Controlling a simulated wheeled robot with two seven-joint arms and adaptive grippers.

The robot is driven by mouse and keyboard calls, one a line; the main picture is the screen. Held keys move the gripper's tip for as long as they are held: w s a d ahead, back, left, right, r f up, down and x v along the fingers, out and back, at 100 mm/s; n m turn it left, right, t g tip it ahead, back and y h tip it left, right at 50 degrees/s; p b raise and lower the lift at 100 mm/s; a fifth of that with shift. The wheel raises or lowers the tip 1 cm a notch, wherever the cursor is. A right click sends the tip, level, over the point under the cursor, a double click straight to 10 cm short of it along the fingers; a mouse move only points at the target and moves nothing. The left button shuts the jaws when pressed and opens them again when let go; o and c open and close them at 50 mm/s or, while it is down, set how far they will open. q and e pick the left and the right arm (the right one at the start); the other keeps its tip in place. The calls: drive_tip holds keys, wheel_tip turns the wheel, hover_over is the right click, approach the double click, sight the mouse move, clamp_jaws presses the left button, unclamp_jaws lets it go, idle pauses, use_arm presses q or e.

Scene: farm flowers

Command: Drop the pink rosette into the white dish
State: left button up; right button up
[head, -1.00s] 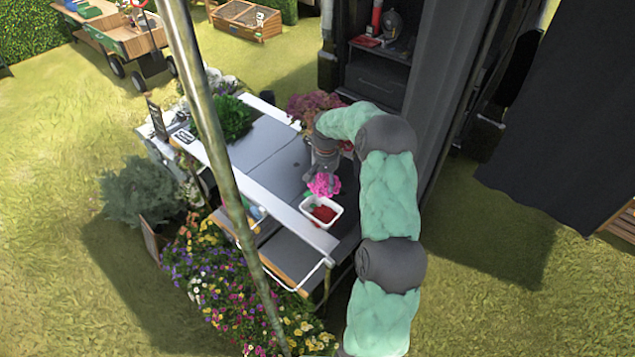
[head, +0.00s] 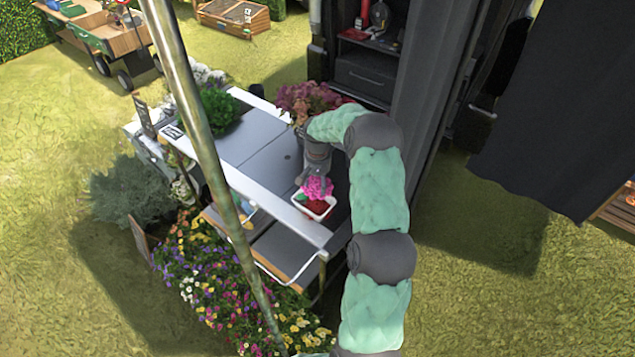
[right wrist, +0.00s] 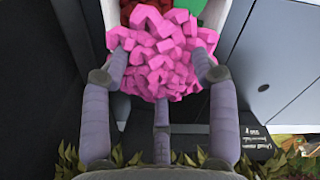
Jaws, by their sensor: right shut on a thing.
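The pink rosette (head: 316,187) is held in my right gripper (head: 314,180), whose arm comes in from the right. In the right wrist view the fingers (right wrist: 160,75) close around the rosette (right wrist: 163,52) from both sides. The white dish (head: 327,214) stands on the grey table near its front edge. Something red and a bit of green lie in it. The rosette is above the back part of the dish and hides that part. In the right wrist view the dish rim (right wrist: 110,12) shows just beyond the rosette. My left gripper is not in view.
The grey table (head: 245,148) holds a green leafy plant (head: 217,108) at the left and a reddish potted plant (head: 306,99) behind my gripper. A slanted metal pole (head: 190,95) crosses the view in front. Colourful flowers (head: 225,290) grow below the table. The table's middle is mostly clear.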

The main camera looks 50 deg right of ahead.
sight(317, 182)
drive_tip(key=o, duration=1)
drive_tip(key=shift+r, duration=0.15)
wheel_tip(317, 182, up, 12)
drive_tip(key=shift+a+f, duration=0.1)
drive_tip(key=shift+f, duration=0.1)
